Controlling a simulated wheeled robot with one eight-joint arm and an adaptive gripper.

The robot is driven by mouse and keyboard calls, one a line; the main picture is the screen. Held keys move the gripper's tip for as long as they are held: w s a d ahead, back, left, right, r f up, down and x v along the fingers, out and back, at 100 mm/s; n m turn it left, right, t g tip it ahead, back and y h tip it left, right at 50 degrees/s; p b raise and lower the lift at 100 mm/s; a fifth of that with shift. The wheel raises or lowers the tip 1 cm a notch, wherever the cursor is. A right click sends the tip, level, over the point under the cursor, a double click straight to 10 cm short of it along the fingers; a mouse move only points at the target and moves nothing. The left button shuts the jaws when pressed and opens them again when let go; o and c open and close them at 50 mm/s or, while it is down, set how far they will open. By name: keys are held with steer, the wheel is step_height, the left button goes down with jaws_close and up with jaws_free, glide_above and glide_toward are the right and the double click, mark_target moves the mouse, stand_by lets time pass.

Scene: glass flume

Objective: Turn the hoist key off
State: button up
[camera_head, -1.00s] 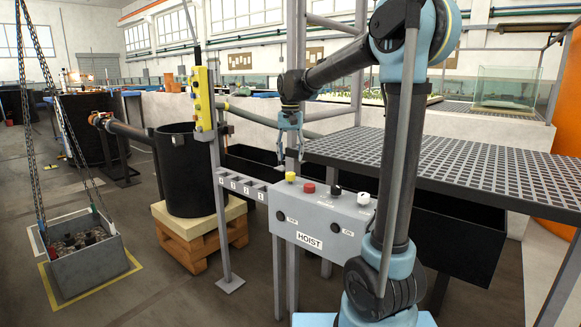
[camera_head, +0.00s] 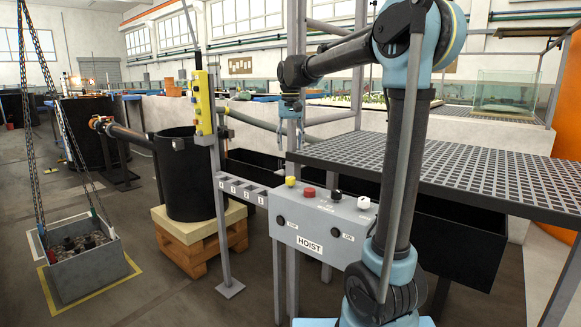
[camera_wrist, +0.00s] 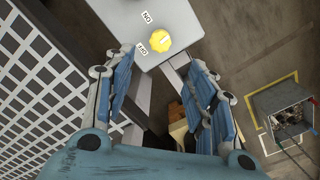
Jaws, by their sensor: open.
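The yellow hoist key (camera_head: 290,181) is a round knob on top of the grey HOIST control box (camera_head: 309,246). In the wrist view the yellow key (camera_wrist: 160,41) sits beyond the fingertips, roughly midway between them, with ON and OFF labels on its left. A pale mark shows on it, but I cannot tell which label it points at. My gripper (camera_head: 290,125) is open and empty above the box, apart from the key. Its two blue fingers also show in the wrist view (camera_wrist: 160,68).
Red (camera_head: 309,192), black (camera_head: 336,195) and white (camera_head: 363,202) knobs share the box top. A grating platform (camera_head: 470,165) lies right of the box. A yellow pendant (camera_head: 202,103) stands on a post at left. A grey crate (camera_head: 88,268) hangs on chains over a yellow floor marking.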

step_height(320, 180, up, 3)
steer(key=n, duration=0.8)
glide_toward(290, 177)
step_height(290, 177, down, 9)
steer(key=shift+f, duration=0.15)
stand_by(0.3)
